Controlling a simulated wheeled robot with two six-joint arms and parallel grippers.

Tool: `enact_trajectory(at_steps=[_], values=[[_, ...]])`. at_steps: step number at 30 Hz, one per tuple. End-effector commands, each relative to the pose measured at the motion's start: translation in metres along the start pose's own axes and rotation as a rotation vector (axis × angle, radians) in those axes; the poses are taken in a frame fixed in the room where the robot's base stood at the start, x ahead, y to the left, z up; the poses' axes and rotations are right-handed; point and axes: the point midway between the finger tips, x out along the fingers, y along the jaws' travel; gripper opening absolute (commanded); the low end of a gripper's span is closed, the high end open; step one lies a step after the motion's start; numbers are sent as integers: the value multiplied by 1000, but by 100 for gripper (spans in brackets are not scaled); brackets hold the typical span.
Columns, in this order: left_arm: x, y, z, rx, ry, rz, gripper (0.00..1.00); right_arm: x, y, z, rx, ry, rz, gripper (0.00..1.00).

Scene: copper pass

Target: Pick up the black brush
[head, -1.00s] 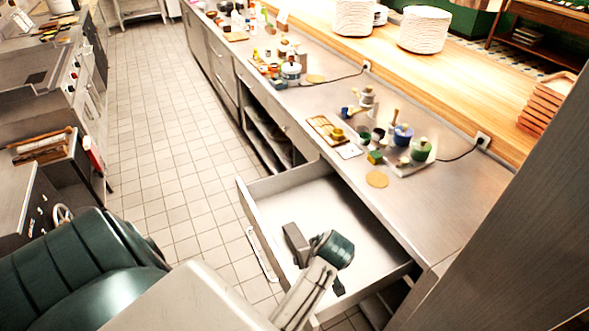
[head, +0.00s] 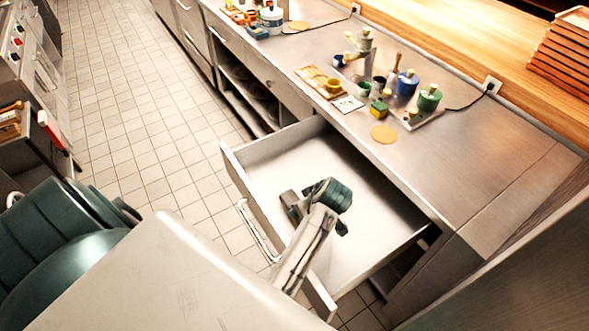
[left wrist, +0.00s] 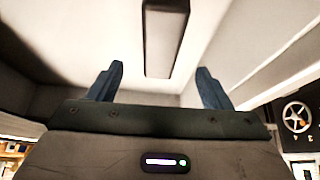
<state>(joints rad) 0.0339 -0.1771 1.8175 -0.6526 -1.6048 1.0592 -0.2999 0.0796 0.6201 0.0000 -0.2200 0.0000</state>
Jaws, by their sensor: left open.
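My right gripper is not in view.
The drawer walls stand around my left gripper. The steel counter (head: 470,160) above holds a blue pot (head: 407,84), a green pot (head: 429,98), a round yellow mat (head: 384,133) and a wooden board (head: 318,82). The tiled floor (head: 150,130) to the left is clear.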

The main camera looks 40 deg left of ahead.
Motion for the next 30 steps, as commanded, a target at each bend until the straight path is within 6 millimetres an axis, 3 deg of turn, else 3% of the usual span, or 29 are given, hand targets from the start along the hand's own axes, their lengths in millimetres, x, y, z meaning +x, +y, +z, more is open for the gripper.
enact_trajectory(at_steps=[6,14,22,30], values=[[33,-1,-2,3,1,-4,73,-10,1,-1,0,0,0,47],[53,-1,-3,2,1,-1,73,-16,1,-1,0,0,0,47],[89,-2,-6,2,-1,-3,73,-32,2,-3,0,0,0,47],[100,-1,-4,0,-1,1,73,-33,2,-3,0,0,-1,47]])
